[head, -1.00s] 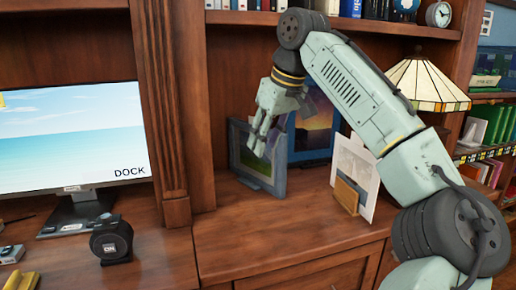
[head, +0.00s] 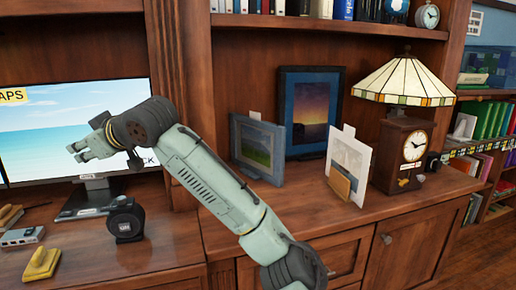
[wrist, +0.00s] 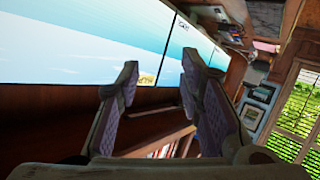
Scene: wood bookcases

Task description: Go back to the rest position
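My gripper (head: 80,152) is in front of the computer monitor (head: 40,120) in the head view, pointing left. In the wrist view its two fingers (wrist: 155,90) stand apart with a clear gap and nothing between them. The monitor (wrist: 90,45) also fills the upper left of the wrist view. My arm reaches up from the bottom middle of the head view and bends left, hiding part of the monitor's right side.
On the right counter stand two framed pictures (head: 306,108), a white card in a wooden holder (head: 348,165), and a clock lamp (head: 405,150). On the desk are a black round device (head: 124,220), a yellow item (head: 42,262) and a grey hub (head: 22,236).

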